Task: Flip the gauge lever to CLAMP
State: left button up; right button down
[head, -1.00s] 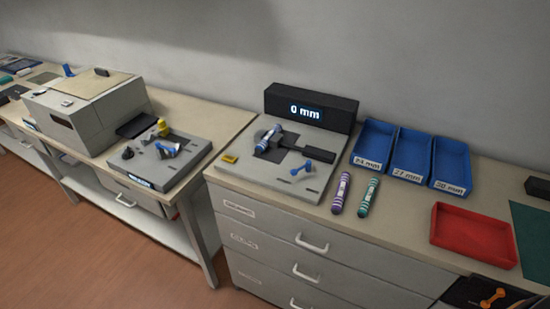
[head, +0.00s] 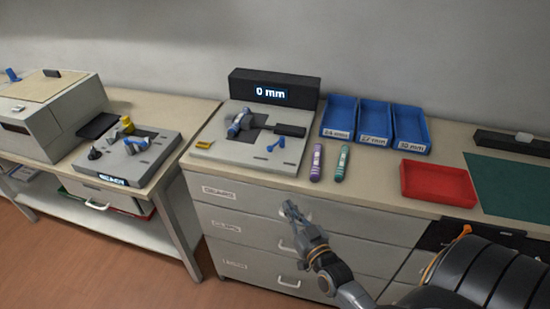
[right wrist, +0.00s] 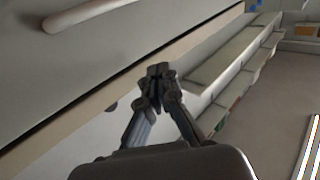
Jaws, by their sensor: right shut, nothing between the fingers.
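The gauge (head: 222,150) is a grey plate on the drawer cabinet's top, with a black display behind it reading 0 mm (head: 272,93). A blue lever (head: 276,145) stands at the plate's right front. A silver and blue cartridge (head: 238,124) rests in the holder on the plate. My right gripper (head: 287,207) is in front of the drawer fronts, below and apart from the gauge. It is shut and empty; its closed fingertips (right wrist: 158,70) also show in the right wrist view. My left gripper is not in view.
A purple cartridge (head: 316,163) and a green one (head: 342,162) lie right of the gauge. Blue bins (head: 374,143) stand behind, and a red tray (head: 437,198) is at the right. A yellow block (head: 204,145) sits at the gauge's left. The cabinet's front edge lies between gripper and gauge.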

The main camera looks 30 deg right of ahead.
notch_tip(320, 180, up, 9)
jog(key=d+t+h, duration=0.1)
jog(key=t, duration=0.1)
jog(key=r+p, duration=0.2)
jog(key=p, duration=0.1)
send_over(275, 166)
jog(key=s, duration=0.4)
jog(key=shift+w+a+m, duration=0.1)
jog(key=shift+a+m, duration=0.1)
jog(key=shift+m, duration=0.1)
jog(key=w, duration=0.1)
jog(key=w+f, duration=0.1)
jog(key=w, duration=0.1)
jog(key=shift+d+f, duration=0.25)
jog(key=shift+f, duration=0.15)
jog(key=shift+w+d+f, duration=0.1)
jog(key=shift+w+f, duration=0.3)
jog(key=shift+w, duration=0.05)
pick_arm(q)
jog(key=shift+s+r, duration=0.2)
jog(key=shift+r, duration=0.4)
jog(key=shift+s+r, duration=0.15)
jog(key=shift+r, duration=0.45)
